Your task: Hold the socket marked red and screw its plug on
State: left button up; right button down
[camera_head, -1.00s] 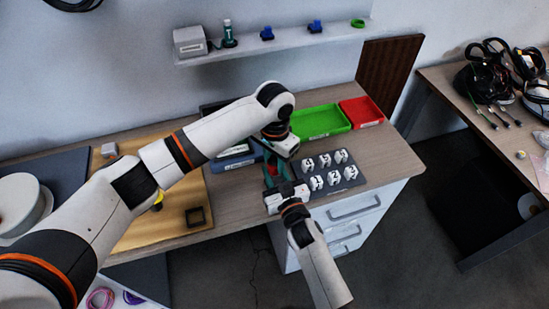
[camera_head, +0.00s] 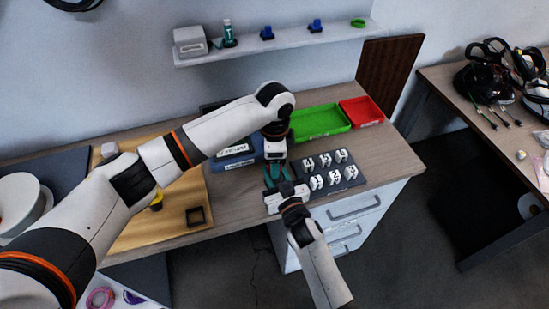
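My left gripper (camera_head: 277,176) points down at the front edge of the table, with teal fingers just above and behind my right gripper. Its two fingers show side by side, but what is between them is too small to make out. My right gripper (camera_head: 286,190) reaches in from the front, its white body close against the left fingertips. Its fingers and anything in them are hidden. I cannot make out a red-marked socket or its plug. A dark tray (camera_head: 350,183) with several white pieces (camera_head: 317,182) in two rows lies just right of the grippers.
A green bin (camera_head: 319,121) and a red bin (camera_head: 361,110) stand behind the tray. A shelf (camera_head: 280,43) hangs on the wall.

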pick_arm(q)
notch_tip(320, 180, up, 12)
dwell(0.4)
pick_arm(e)
jog(key=c, duration=0.9)
grip_release()
jog(key=shift+c, duration=0.2)
pick_arm(q)
jog(key=shift+f+b, duration=0.75)
pick_arm(e)
jog(key=v, duration=1.2)
jog(key=shift+f, duration=0.1)
